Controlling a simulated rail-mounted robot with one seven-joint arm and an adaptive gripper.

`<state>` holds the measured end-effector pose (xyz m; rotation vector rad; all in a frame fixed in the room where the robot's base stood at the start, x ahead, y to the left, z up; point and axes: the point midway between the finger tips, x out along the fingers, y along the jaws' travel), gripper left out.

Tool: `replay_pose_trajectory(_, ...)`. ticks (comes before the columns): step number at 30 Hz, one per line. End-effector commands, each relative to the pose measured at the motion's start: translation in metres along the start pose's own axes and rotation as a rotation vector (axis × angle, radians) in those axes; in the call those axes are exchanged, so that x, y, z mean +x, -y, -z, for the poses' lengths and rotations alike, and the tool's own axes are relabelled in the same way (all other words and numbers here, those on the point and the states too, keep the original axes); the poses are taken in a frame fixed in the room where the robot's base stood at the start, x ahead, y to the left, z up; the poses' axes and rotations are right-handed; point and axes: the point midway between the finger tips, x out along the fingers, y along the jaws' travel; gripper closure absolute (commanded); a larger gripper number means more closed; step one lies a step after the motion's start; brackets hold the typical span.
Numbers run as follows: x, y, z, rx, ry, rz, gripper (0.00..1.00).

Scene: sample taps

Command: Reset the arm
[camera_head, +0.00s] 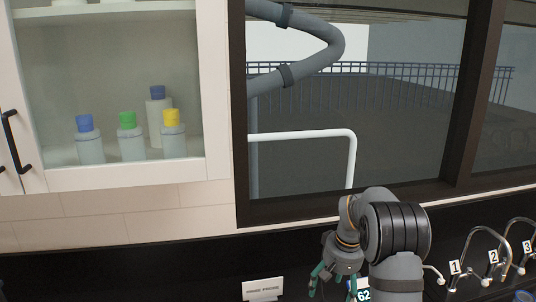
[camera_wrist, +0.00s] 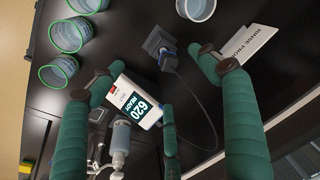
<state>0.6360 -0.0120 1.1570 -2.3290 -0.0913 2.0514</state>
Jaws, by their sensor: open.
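My gripper (camera_head: 333,284) hangs low at the bottom of the head view, in front of the dark counter wall. Its green fingers also show in the wrist view (camera_wrist: 158,72), spread apart with a gap between their tips. A white handheld meter (camera_wrist: 137,103) with a dark display reading "620 READY" appears between the fingers. I cannot tell from this view whether any finger touches it. Part of its display, "62", shows beside my gripper in the head view (camera_head: 363,296). My arm is bent, with its wrist below the window.
Numbered taps (camera_head: 478,262) stand at the right. A white sign (camera_head: 262,289) stands left of my gripper. A cabinet (camera_head: 120,179) holding several capped bottles is upper left; a window frame (camera_head: 240,120) rises behind.

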Motion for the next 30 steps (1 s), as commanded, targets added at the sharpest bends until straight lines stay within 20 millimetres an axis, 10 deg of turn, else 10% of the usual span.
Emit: replay_pose_trajectory(30, -0.012, -0.017, -0.038, -0.048, 0.026, -0.049, 0.24)
